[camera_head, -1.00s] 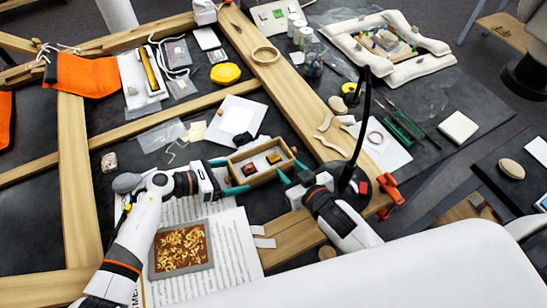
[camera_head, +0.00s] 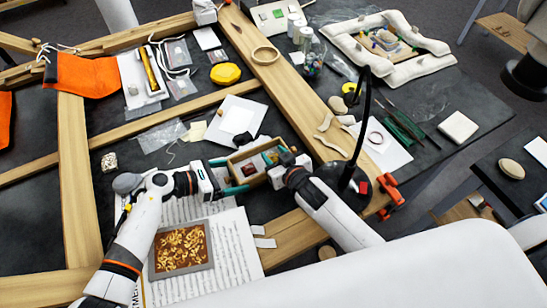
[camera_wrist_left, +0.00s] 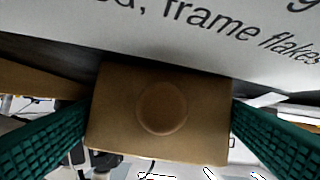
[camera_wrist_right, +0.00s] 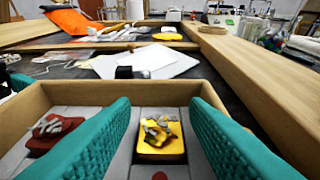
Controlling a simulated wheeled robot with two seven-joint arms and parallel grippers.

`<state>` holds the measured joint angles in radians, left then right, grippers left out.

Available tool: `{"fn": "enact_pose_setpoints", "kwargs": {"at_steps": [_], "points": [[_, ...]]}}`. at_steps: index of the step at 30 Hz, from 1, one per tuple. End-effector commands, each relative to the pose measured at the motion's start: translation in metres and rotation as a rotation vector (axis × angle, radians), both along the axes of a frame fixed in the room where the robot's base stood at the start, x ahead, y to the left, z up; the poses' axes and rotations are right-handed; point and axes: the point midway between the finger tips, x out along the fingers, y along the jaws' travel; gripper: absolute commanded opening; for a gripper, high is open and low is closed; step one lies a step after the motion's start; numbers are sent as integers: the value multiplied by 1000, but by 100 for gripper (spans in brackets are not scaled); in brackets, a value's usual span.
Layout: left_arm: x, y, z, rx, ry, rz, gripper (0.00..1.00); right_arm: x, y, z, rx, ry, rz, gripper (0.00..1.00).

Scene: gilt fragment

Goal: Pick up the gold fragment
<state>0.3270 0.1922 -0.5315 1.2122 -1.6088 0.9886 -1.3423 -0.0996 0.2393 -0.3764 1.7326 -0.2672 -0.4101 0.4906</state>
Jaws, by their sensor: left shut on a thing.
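The gold fragment (camera_wrist_right: 160,146) is a yellow block with a grey, broken top. It lies in a small wooden box (camera_wrist_right: 75,92), between the spread fingers of my right gripper (camera_wrist_right: 160,108) in the right wrist view. In the head view my right gripper (camera_head: 271,166) reaches down over the box's right part and mostly hides the gold fragment. It is open. My left gripper (camera_head: 227,176) is shut on the box's left end. Its fingers flank the brown end wall (camera_wrist_left: 205,130) with a round knob (camera_wrist_left: 162,108) in the left wrist view.
A dark red fragment (camera_wrist_right: 54,132) lies in the box's left part. White sheets (camera_head: 237,116) lie behind the box. A tray of gold flakes (camera_head: 181,249) stands on printed paper in front. A dark lamp base (camera_head: 345,180) stands close right of my right gripper.

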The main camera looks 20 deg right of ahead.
Motion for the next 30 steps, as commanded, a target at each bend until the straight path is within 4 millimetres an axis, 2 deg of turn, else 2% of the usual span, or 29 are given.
{"fn": "enact_pose_setpoints", "kwargs": {"at_steps": [1, 5, 14, 17, 24, 30], "points": [[-1, -1, 0, -3, 6, 0, 61, -3, -1, -6, -5, 14, -1, 30], [0, -1, 0, -4, 6, 1, 61, -3, -1, -7, -6, 16, -2, 9], [0, 0, 0, -4, 6, 2, 61, -4, -2, -5, -7, 18, -3, 8], [0, 0, 0, -3, 5, 3, 61, -3, -2, 7, -8, 14, -4, 8], [0, 1, -1, 1, 4, 4, 60, -1, -1, 59, -3, 4, 0, 8], [0, 1, -1, 2, 4, 2, 60, -1, -1, 90, -2, 5, -1, 8]]}}
